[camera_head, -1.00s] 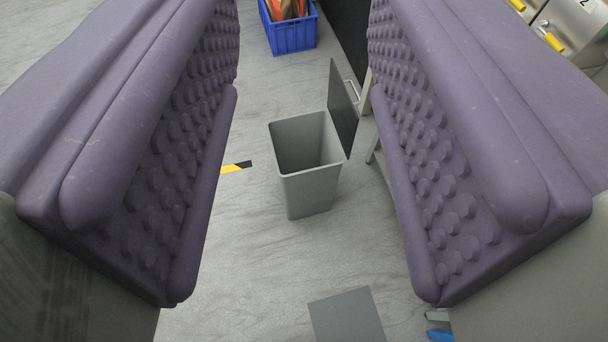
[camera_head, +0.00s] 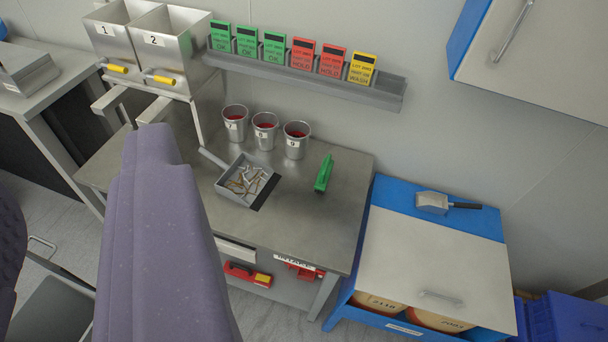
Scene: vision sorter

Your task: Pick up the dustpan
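A grey dustpan (camera_head: 232,193) lies on the steel worktable (camera_head: 305,235) with scraps in it, and its handle points up and left. A green-handled brush (camera_head: 324,173) lies to its right. My gripper (camera_head: 72,235) is at the lower left, with purple padded fingers spread apart. The right finger stands large in front of the table's left part, left of the dustpan and apart from it in the picture. Only a strip of the left finger shows at the left edge. I see nothing between the fingers but floor and a grey bin lid.
Three metal cups (camera_head: 265,130) stand behind the dustpan. Two steel hoppers (camera_head: 165,45) stand at the upper left. A rail (camera_head: 300,78) with several coloured cards is on the wall. A blue cabinet (camera_head: 480,220) with a metal scoop (camera_head: 432,202) stands at the right.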

